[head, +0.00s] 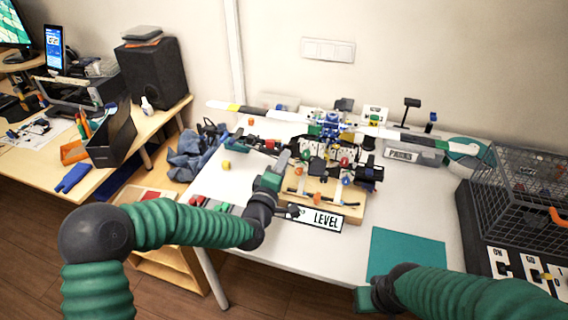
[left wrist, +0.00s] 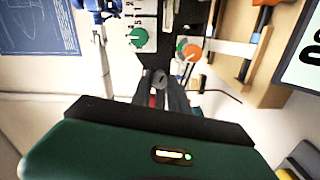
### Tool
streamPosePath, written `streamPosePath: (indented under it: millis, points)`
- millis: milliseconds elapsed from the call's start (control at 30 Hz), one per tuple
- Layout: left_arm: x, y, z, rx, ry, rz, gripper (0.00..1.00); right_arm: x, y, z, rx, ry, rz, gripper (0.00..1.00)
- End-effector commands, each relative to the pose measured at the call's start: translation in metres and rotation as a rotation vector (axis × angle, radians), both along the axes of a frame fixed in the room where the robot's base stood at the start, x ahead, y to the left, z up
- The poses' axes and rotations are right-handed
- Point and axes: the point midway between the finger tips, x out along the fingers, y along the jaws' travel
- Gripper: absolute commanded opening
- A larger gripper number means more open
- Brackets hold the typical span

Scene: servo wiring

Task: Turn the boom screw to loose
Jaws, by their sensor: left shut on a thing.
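My left gripper (head: 284,158) reaches in at the left side of the rig on the wooden base (head: 318,206). In the left wrist view its two dark fingers (left wrist: 160,90) are shut on a small dark round knob (left wrist: 160,76), which looks like the boom screw. The fingers hide most of the knob, and no mark of loose or tight shows on it. My right gripper (head: 368,298) is low in the head view, by the front edge of the teal mat. Its fingers cannot be made out.
A green knob (left wrist: 138,38) and an orange knob (left wrist: 190,52) sit close to the left fingers. A LEVEL sign (head: 318,219) lies in front of the base. A teal mat (head: 405,255) covers the front right of the table. A wire cage (head: 520,180) stands at the right.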

Motion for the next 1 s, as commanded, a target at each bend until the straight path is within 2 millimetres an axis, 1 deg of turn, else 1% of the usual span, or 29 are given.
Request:
streamPosePath:
  millis: [33,200,400,933,967,1000]
  points:
    - [0.0018,0.0052,-0.0018,-0.029,0.012,0.011,0.0,0.0001,0.0,-0.0007,0.0,0.0,0.0,0.41]
    - [0.0019,0.0056,-0.0022,-0.118,0.041,0.012,0.0,0.0,0.0,-0.0013,0.0,0.0,0.0,0.41]
    - [0.0019,0.0057,-0.0028,-0.18,0.062,0.012,0.0,0.0,0.0,-0.0018,0.0,0.0,0.0,0.41]
    - [0.0018,0.0063,-0.0042,-0.202,0.072,0.012,0.0,0.0,0.0,-0.0021,0.0,0.0,0.0,0.41]
    - [0.0018,0.0063,-0.0043,-0.202,0.072,0.012,0.23,0.0,0.0,-0.0021,0.0,0.0,0.0,0.41]
    - [0.0018,0.0063,-0.0043,-0.201,0.072,0.012,0.28,0.0,0.0,-0.0021,0.0,0.0,0.0,0.41]
